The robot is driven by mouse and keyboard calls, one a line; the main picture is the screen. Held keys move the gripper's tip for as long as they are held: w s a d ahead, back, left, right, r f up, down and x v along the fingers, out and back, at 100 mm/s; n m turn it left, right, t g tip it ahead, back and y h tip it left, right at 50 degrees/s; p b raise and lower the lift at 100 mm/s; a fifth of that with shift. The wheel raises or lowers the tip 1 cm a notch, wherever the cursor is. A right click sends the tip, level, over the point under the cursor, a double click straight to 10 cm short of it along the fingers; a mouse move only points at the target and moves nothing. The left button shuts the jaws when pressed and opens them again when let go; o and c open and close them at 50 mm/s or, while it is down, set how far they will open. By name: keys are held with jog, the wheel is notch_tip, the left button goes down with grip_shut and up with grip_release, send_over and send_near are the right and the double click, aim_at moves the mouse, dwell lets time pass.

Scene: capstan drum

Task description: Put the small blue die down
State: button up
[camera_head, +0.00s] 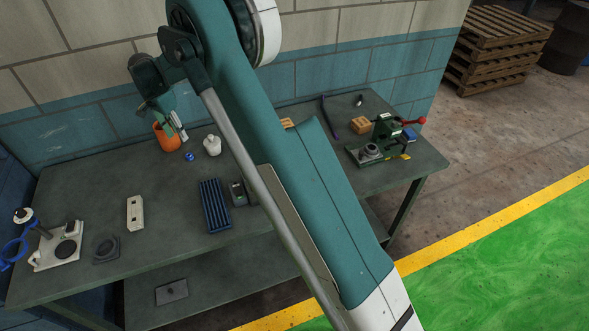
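The small blue die (189,157) shows near the back of the dark workbench (160,175), between an orange cup (166,138) and a white jug-like item (212,145). It appears to rest on the bench top, with no finger visibly around it. My gripper (172,122) reaches down at the back left, above and in front of the orange cup, up and left of the die. Its fingers are small and overlap the cup, so I cannot tell whether they are open or shut.
A dark blue ribbed tray (215,205), a pale block (135,213) and a white device with a blue ring (58,246) stand on the bench. A green press (386,135) with a red knob stands at right. Bare bench lies left of the die. My arm hides the middle.

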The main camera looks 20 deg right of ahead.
jog(key=s+d+r+n+t+y, duration=0.1)
jog(key=s+d+r+n+t, duration=0.15)
jog(key=s+d+r, duration=0.85)
jog(key=s+d+r+n+t, duration=0.1)
jog(key=s+d+r+n, duration=0.2)
jog(key=s+d+r, duration=0.8)
jog(key=s+d+f+n+t, duration=0.1)
jog(key=s+d+n, duration=0.1)
jog(key=s, duration=0.8)
jog(key=s+d+f+n+t, duration=0.1)
jog(key=s+d, duration=0.3)
jog(key=s, duration=0.7)
jog(key=s+d+f+n+t, duration=0.1)
jog(key=s+d+n, duration=0.1)
jog(key=s, duration=0.9)
jog(key=shift+s+d+f+n, duration=0.25)
jog(key=shift+d+f+n, duration=0.1)
jog(key=shift+d, duration=0.1)
dwell(2.2)
